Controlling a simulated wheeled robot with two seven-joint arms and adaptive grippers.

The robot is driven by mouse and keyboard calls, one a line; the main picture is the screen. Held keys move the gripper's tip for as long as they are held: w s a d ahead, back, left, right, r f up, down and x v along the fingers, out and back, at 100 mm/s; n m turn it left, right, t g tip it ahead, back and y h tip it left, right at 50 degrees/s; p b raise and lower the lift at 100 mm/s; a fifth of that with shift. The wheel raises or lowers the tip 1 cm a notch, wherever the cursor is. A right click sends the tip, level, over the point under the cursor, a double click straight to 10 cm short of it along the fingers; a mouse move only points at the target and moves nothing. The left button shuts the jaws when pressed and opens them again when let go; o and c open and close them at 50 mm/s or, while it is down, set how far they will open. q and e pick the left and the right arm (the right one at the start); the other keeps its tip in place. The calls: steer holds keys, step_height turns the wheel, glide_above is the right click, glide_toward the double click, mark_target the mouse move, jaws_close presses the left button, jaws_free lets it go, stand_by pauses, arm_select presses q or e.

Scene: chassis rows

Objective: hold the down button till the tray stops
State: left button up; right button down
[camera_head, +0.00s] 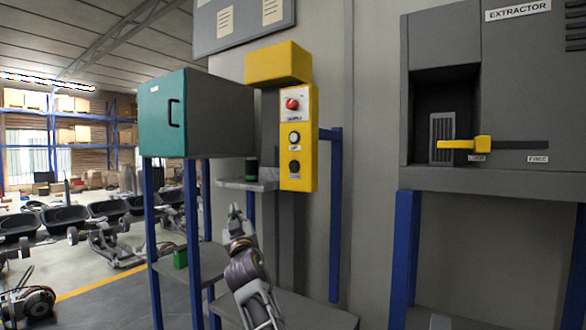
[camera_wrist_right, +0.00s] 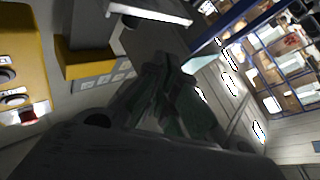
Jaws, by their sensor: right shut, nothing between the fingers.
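The yellow control box (camera_head: 312,150) hangs on the wall column, with a red knob (camera_head: 292,104) on top, a white button (camera_head: 295,138) in the middle and a dark button (camera_head: 294,166) lowest. Its small labels are hard to read. The grey tray (camera_head: 240,185) is left of the box, about level with the dark button, and bears a dark cylinder (camera_head: 251,171). My right gripper (camera_head: 235,211) is shut and empty, below the tray and apart from the buttons. In the right wrist view, its dark fingers (camera_wrist_right: 172,68) are together and the yellow box (camera_wrist_right: 22,55) is at the left. My left gripper is out of view.
The extractor (camera_head: 440,60) with a yellow handle (camera_head: 482,143) is at the right. Chassis rows (camera_head: 110,240) fill the left background.

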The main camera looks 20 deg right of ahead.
mark_target(294, 166)
steer(key=s+d+r+m+h, duration=0.3)
steer(key=s+r+m+h, duration=0.1)
steer(key=s+r, duration=0.2)
steer(key=s+d+r+m+t+h, duration=0.1)
steer(key=s+d+r+m+h, duration=0.3)
steer(key=r, duration=0.5)
steer(key=shift+s+h, duration=0.3)
steer(key=shift+s, duration=0.65)
steer(key=shift+d, duration=0.1)
steer(key=shift+w+d+p, duration=0.35)
steer(key=shift+w+d, duration=0.55)
steer(key=shift+d, duration=0.25)
steer(key=shift+w+d+p, duration=0.35)
steer(key=shift+w+d, duration=0.6)
steer(key=shift+d, duration=0.15)
steer(key=shift+w+d+p, duration=0.35)
steer(key=shift+w+d, duration=0.55)
steer(key=shift+d, duration=0.25)
